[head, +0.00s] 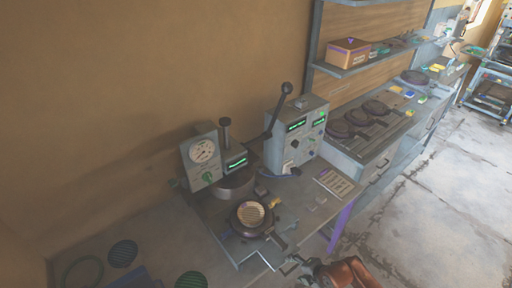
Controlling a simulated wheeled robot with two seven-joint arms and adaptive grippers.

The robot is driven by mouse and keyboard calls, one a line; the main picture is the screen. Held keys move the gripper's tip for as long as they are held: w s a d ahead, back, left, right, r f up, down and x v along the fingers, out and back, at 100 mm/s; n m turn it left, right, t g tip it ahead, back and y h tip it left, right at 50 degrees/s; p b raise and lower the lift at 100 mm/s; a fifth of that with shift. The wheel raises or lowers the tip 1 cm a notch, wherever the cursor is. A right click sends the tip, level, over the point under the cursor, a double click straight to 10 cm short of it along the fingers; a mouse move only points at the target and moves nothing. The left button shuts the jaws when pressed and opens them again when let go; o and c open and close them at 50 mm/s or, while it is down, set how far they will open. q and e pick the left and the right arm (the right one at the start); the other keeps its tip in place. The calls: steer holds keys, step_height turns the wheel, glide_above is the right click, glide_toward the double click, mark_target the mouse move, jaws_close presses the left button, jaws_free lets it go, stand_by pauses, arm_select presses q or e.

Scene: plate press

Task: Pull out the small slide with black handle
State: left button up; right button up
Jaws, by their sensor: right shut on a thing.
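The handle is mostly hidden by the fingers. My left gripper is not in view.
A grey control box (297,133) with green displays stands behind right of the press. A labelled card (337,184) and small loose parts lie right of the slide. Dark round plates (123,253) lie at the lower left. Another bench with round moulds (376,107) runs right; floor is clear beyond.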

steer(key=shift+o, duration=0.3)
steer(key=s+d+f+p, duration=0.1)
steer(key=s+d, duration=0.2)
steer(key=s, duration=0.2)
steer(key=shift+s+d+f+p, duration=0.2)
steer(key=shift+d+p, duration=0.2)
stand_by(1.3)
stand_by(0.3)
steer(key=o, duration=0.4)
steer(key=shift+o, duration=0.6)
steer(key=shift+w, duration=0.1)
steer(key=shift+r, duration=0.1)
steer(key=shift+c, duration=0.5)
steer(key=shift+a+r, duration=0.1)
steer(key=shift+c, duration=0.2)
